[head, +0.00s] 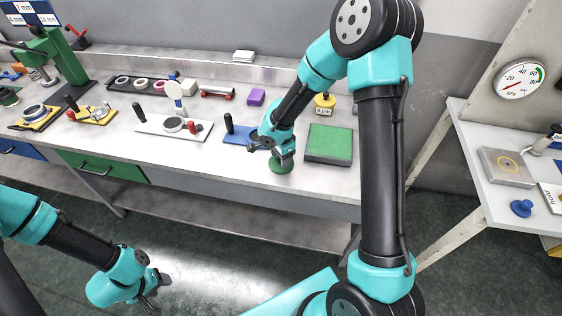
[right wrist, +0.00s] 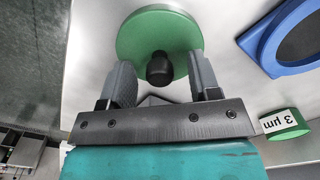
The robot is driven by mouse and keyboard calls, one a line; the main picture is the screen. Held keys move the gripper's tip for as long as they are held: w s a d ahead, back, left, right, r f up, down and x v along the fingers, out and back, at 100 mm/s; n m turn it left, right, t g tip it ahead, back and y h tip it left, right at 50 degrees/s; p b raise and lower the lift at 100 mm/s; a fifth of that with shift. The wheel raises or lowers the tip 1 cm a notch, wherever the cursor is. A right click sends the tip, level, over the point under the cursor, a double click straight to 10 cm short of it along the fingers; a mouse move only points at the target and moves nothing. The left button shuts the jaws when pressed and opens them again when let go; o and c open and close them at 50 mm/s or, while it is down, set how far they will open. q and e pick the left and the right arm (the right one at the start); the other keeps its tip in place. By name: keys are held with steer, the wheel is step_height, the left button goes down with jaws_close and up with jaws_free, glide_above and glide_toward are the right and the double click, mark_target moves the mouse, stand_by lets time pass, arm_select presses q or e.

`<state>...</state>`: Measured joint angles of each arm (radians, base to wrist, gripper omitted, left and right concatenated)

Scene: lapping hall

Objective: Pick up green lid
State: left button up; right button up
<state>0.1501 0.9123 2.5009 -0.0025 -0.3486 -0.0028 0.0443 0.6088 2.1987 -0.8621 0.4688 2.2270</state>
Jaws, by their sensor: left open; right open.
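The green lid (right wrist: 140,35) is a round green disc with a black knob (right wrist: 160,70), lying on the bench in the right wrist view. In the head view the green lid (head: 281,166) shows near the bench's front edge, partly under my right gripper (head: 282,154). In the right wrist view my right gripper (right wrist: 160,62) is open, with a finger on each side of the knob. I cannot tell whether either finger touches it. My left gripper (head: 154,292) is open and empty, low at the left in front of the bench.
A blue holder (head: 238,134) with a black handle is left of the lid, a green square block (head: 329,144) right of it. A yellow-based weight (head: 324,104) stands behind. A white plate (head: 172,127) lies further left. A side table (head: 490,200) is at right.

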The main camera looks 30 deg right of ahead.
steer(key=shift+f, duration=0.3)
steer(key=shift+c, duration=0.3)
steer(key=c, duration=1)
steer(key=shift+o, duration=0.2)
steer(key=shift+r, duration=0.1)
